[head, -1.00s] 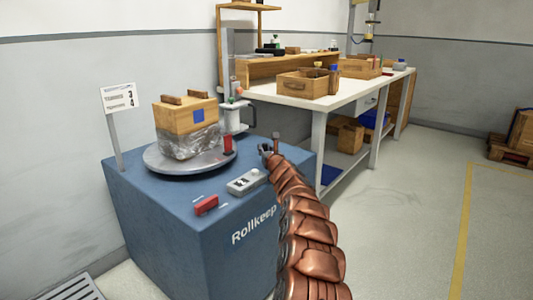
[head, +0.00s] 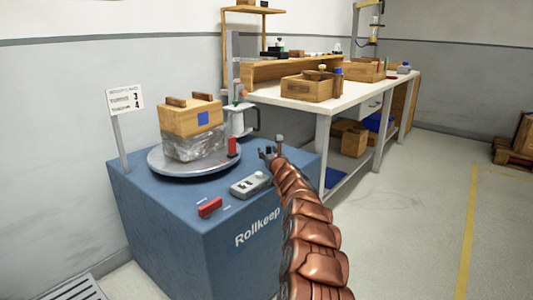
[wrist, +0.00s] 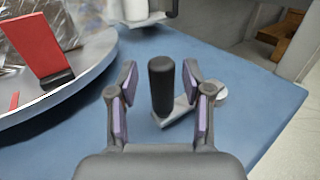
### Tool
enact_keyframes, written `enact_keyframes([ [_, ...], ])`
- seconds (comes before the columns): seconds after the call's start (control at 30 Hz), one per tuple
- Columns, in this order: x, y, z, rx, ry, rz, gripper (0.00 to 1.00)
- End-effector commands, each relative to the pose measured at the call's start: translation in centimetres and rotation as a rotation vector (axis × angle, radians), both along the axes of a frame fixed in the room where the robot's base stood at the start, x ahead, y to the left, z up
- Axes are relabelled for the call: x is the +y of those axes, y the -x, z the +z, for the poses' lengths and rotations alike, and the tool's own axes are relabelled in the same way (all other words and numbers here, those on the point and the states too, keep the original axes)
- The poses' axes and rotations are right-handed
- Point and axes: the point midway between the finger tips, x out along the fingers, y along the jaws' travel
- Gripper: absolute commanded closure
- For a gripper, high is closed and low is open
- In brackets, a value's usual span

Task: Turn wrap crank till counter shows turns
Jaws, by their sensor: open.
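A blue wrapping machine (head: 175,225) marked Rollkeep carries a round grey turntable (head: 172,172). A wooden crate (head: 192,118), its lower part in clear film, stands on the turntable. In the wrist view the crank's black upright handle (wrist: 161,86) stands between the two spread fingers of my open gripper (wrist: 164,88), with gaps on both sides. The grey crank arm (wrist: 178,115) lies beneath it. In the head view my gripper (head: 268,152) is at the machine's right rear corner. The grey counter box (head: 250,184) is too small to read. A white sign (head: 125,100) has print I cannot read fully.
A red block (head: 210,207) sits on the machine's front edge. A red upright piece (wrist: 42,45) stands at the turntable rim. A film roll holder (head: 238,120) stands behind. A workbench (head: 325,103) with wooden boxes is beyond.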

Motion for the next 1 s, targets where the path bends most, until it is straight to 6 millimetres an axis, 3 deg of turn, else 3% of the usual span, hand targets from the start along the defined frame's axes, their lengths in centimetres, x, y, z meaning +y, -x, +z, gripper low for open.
enact_keyframes([
  [0.17, -0.1, 0.0, 1.1, -0.002, -0.002, 0.0, 0.51],
  [0.7, -0.2, 0.0, 8.0, 0.0, 0.002, -0.001, 0.51],
  [1.0, 0.0, 0.0, 9.8, -0.002, 0.001, 0.001, 0.51],
])
